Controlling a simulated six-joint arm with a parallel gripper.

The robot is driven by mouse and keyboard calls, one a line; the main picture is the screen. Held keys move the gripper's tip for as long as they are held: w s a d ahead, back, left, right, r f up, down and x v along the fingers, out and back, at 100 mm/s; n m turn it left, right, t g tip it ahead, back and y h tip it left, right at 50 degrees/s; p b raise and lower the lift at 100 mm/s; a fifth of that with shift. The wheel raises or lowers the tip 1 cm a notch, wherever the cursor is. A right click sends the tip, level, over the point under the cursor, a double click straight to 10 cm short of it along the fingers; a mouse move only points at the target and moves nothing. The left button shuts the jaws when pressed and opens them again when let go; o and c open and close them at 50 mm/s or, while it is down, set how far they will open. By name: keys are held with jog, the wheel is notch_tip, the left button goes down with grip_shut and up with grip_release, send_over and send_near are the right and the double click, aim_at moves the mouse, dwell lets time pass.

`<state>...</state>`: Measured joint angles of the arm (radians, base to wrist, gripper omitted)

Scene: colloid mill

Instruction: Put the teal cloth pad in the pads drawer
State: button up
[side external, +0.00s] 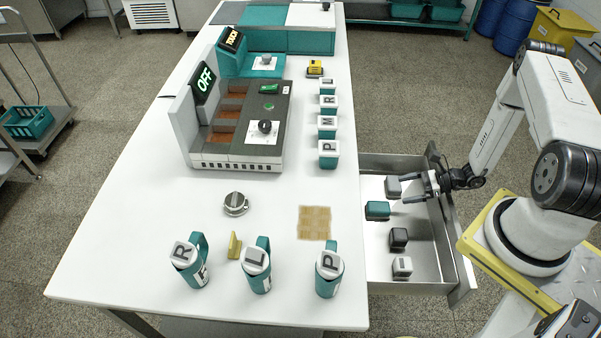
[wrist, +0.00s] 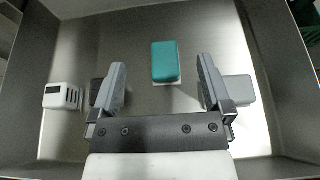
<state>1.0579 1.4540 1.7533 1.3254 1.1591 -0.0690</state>
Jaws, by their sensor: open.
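The teal pad (side external: 377,210) is a rounded block lying in the open metal drawer (side external: 420,287) at the right side of the table. My gripper (side external: 413,188) is over the drawer, to the right of the pad, open and empty. In the wrist view the teal pad (wrist: 166,58) lies ahead, between the lines of the two spread fingers (wrist: 160,75), and is not held. A pale strip shows along its near edge. I cannot tell how high the fingertips are above the drawer floor.
The drawer also holds a light grey block (side external: 393,187), a dark grey block (side external: 398,238) and a white slotted block (side external: 402,267). A tan woven square (side external: 314,222) lies on the table beside the drawer. Lettered teal mugs (side external: 328,274) stand along the front.

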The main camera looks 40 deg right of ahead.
jog(key=shift+r, duration=0.1)
dwell(0.6)
jog(key=a+r+n+g+h, duration=0.3)
jog(key=a+r+n, duration=0.5)
jog(key=r+n, duration=0.5)
jog(key=a+r+n+g+h, duration=0.3)
jog(key=a+r+n+h, duration=0.3)
jog(key=r+n, duration=0.8)
jog(key=shift+w+a+r+g, duration=0.3)
jog(key=shift+w+a+g, duration=0.1)
jog(key=shift+a, duration=0.95)
